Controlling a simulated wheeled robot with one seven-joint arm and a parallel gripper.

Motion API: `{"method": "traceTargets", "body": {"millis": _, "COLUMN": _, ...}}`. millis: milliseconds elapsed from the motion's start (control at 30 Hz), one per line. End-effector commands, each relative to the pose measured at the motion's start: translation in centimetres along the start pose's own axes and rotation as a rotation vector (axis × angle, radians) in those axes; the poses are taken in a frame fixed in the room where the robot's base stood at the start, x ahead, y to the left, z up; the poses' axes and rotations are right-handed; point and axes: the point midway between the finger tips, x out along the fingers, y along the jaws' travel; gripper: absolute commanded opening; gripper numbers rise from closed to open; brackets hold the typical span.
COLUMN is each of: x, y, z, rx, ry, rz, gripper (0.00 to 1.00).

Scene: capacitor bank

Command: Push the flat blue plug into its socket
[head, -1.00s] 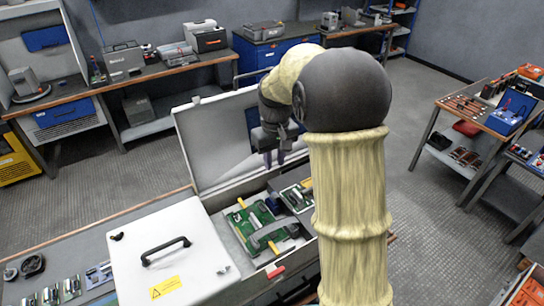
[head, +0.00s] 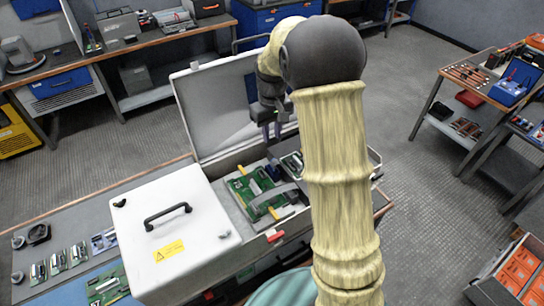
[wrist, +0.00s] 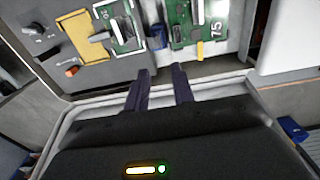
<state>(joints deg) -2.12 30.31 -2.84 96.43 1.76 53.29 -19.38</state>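My gripper (head: 271,131) hangs in front of the raised lid of an open grey case (head: 222,205), above the boards inside. In the wrist view its two dark fingers (wrist: 161,90) are apart with nothing between them. A small blue piece (wrist: 157,36) lies beyond the fingertips, between two green boards; it may be the flat blue plug, but it is too small to be sure. A second board (head: 291,164) is partly hidden by my arm. I cannot make out the socket.
A closed white box with a black handle (head: 168,215) stands left of the open compartment. The raised lid (head: 215,115) stands behind it. Several small modules lie on the bench at left. A panel with a knob (wrist: 38,30) shows in the wrist view.

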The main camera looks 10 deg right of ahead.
Motion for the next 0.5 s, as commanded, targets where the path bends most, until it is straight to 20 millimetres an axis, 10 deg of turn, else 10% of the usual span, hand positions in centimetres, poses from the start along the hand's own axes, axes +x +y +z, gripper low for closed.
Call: {"method": "traceTargets", "body": {"millis": 500, "x": 8.3, "y": -0.1, "z": 0.1, "rx": 0.000, "ry": -0.005, "rz": -0.002, "gripper": 0.25}}
